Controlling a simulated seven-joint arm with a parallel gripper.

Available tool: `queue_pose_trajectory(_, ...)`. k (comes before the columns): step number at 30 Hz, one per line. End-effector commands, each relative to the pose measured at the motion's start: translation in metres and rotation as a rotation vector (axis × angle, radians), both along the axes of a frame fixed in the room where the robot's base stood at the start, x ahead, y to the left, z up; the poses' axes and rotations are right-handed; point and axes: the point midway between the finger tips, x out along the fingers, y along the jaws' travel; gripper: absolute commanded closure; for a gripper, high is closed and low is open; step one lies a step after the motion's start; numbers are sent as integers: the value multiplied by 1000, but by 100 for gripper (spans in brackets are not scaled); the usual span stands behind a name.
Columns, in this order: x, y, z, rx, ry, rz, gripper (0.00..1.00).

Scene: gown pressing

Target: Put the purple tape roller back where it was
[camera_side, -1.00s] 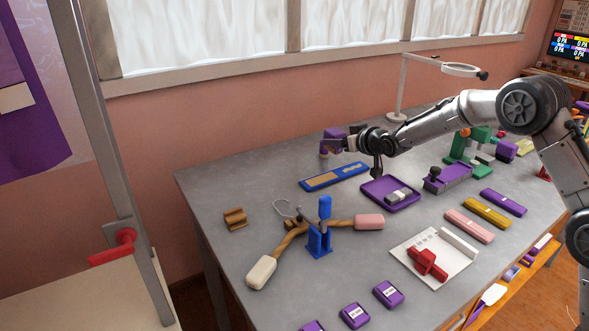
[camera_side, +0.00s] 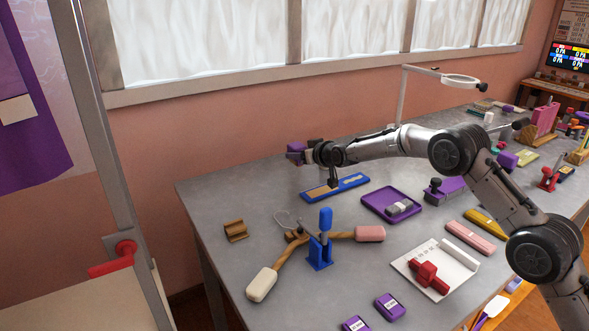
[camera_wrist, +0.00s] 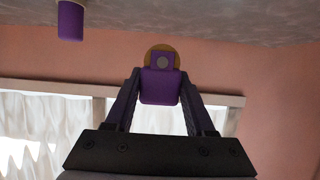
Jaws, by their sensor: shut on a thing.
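The purple tape roller (camera_wrist: 160,88) is between the fingers of my gripper (camera_wrist: 160,98) in the wrist view. It has a purple body with a tan disc (camera_wrist: 160,50) behind it. In the side view my gripper (camera_side: 306,152) is shut on the roller (camera_side: 295,149) and holds it above the back left part of the table, left of the long blue tray (camera_side: 336,187). The gripper's own body partly hides the roller there. A small brown cradle (camera_side: 236,231) sits empty on the table at the left, in front of the gripper.
A purple tray (camera_side: 378,196) with grey pieces and a white board (camera_side: 412,263) with a red tool lie to the right. The back left table surface is bare. A purple cylinder (camera_wrist: 70,20) shows in the wrist view.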

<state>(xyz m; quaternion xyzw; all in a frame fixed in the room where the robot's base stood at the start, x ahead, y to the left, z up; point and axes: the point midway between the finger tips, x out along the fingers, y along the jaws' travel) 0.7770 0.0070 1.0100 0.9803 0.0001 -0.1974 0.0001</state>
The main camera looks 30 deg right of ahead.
Motion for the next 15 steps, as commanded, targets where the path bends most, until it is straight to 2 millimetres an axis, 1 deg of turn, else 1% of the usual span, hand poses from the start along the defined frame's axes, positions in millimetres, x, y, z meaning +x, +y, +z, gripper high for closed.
queue_pose_trajectory(1, 7, 0, -6, 0, -4, 0, 100)
queue_pose_trajectory(3, 14, 0, -15, 0, -4, 0, 100)
queue_pose_trajectory(6, 21, 0, -21, 0, -7, 0, 100)
queue_pose_trajectory(12, 26, 0, -28, 0, -6, 0, 100)
queue_pose_trajectory(15, 30, 0, -38, 0, -3, 0, 100)
